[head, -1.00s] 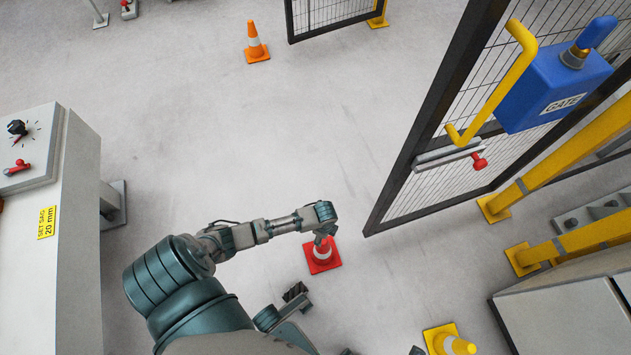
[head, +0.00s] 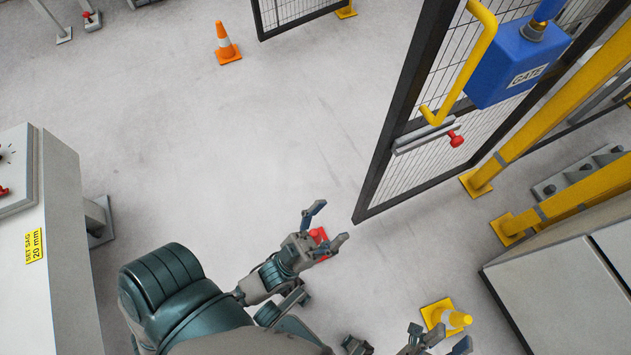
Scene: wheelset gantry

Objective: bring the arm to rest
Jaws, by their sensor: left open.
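My left gripper (head: 329,224) is open and empty, with its two fingers spread apart above the floor.
A mesh gate (head: 408,150) with a yellow handle and a blue GATE box (head: 515,65) stands at the right. A grey cabinet (head: 70,240) is at left. Mid-floor is clear.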

